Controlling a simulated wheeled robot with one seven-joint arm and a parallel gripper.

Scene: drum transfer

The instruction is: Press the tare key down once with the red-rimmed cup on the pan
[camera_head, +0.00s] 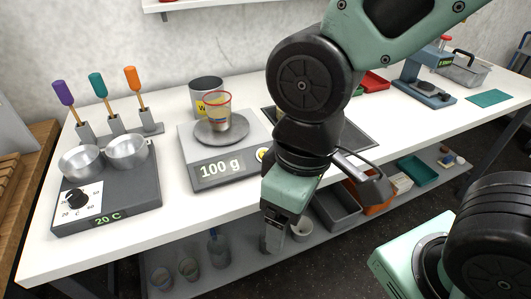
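The red-rimmed cup (217,111) is a clear cup standing upright on the round grey pan (208,137) of the scale. The scale (232,179) has a dark front panel whose display reads "100 g". A yellow round key (261,154), apparently the tare key, shows at the right end of that panel, partly hidden by my arm. My gripper (272,240) points down in front of the bench's front edge, right of and below the display in the picture. No gap shows between its fingers from this angle, and no held thing shows.
A hotplate (112,196) reading "20 C" with two metal pots stands left of the scale. A dark canister (205,88) stands behind the cup. A lower shelf (240,262) holds glass jars and trays. My arm hides the bench right of the scale.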

